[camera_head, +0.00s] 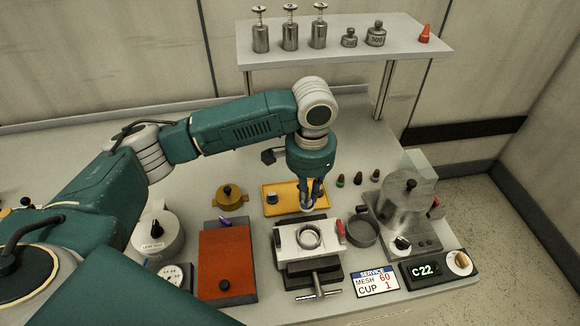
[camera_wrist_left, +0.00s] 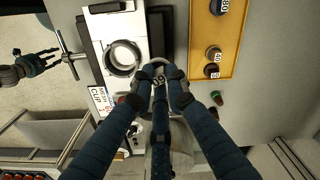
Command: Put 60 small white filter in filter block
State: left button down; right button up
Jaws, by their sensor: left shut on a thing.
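My left gripper (camera_head: 312,196) hangs from above, just behind the white filter block (camera_head: 287,238) with its round ring opening. In the left wrist view, this gripper (camera_wrist_left: 161,85) is shut on a small round white filter (camera_wrist_left: 159,70), whose marking reads as 60, partly hidden by the fingers. The filter is beside the block's ring (camera_wrist_left: 122,58), apart from the opening. My right gripper (camera_wrist_left: 45,61) shows at the left edge of the left wrist view, small, its fingers apart and empty.
The yellow tray (camera_head: 274,210) behind the block holds other filters marked 80 and 40. A clamp with a T-handle (camera_head: 318,293) is in front of the block. A sign (camera_head: 375,281) reads mesh 60, cup 1. A grey cup (camera_head: 362,233) and a metal machine (camera_head: 408,205) stand to the right.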

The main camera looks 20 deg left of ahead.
pick_arm(q)
jog(key=s+d+m, duration=0.2)
jog(key=s+m, duration=0.1)
jog(key=s+d+f+m, duration=0.1)
jog(key=s+m, duration=0.1)
jog(key=shift+s, duration=0.2)
jog(key=f+b, duration=0.1)
jog(key=b, duration=0.1)
jog(key=shift+f+b, duration=0.4)
jog(key=shift+r, duration=0.1)
jog(key=shift+p, duration=0.75)
jog(key=shift+f, duration=0.65)
dwell(0.7)
